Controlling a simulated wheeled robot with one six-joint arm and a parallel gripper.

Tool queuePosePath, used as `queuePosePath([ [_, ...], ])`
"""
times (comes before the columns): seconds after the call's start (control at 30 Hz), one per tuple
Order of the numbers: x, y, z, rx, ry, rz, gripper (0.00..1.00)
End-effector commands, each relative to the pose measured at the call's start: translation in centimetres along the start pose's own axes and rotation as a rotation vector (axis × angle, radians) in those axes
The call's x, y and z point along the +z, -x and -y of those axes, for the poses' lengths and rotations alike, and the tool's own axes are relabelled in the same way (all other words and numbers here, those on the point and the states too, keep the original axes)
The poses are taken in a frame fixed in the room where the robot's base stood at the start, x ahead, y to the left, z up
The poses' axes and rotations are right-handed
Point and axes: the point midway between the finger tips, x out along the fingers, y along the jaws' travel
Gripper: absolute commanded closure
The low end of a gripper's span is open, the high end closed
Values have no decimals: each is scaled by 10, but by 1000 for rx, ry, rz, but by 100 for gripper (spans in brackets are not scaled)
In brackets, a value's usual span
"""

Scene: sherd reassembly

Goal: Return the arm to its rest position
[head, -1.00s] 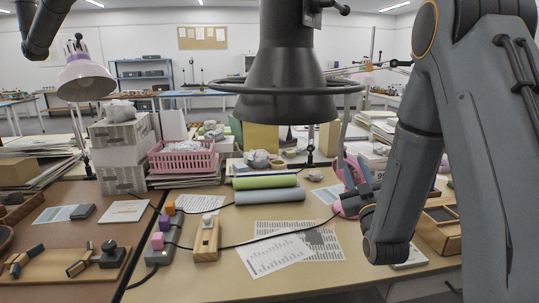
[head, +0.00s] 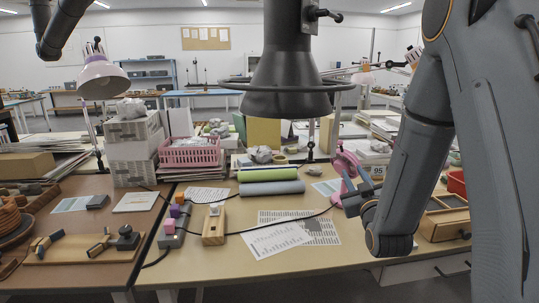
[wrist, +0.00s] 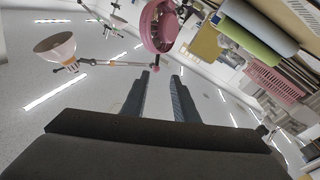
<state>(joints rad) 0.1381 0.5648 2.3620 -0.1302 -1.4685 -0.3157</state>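My gripper (head: 355,198) is at the end of my grey arm (head: 408,170), on the right of the head view, above the tan table and in front of a pink magnifier lamp (head: 343,164). In the wrist view, its two dark fingers (wrist: 160,82) stand apart with nothing between them. The wrist view is tilted and looks up past the pink lamp (wrist: 158,28) towards the ceiling. No sherd is held.
The tan table (head: 215,262) has printed sheets (head: 275,240), a wooden block tool (head: 213,226), green and grey rolls (head: 268,174) and a pink basket (head: 190,154). A wooden tray (head: 445,222) lies right of my arm. A dark lamp hood (head: 290,80) hangs at top centre.

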Motion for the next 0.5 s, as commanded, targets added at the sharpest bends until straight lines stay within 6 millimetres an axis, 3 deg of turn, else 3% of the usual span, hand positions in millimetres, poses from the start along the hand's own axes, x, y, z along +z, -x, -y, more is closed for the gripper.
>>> queuePosePath([
  [0.27,20,12,17,-75,-47,242,73],
  [0.37,32,28,26,-112,-75,384,73],
  [0.5,49,65,39,-164,-119,619,73],
])
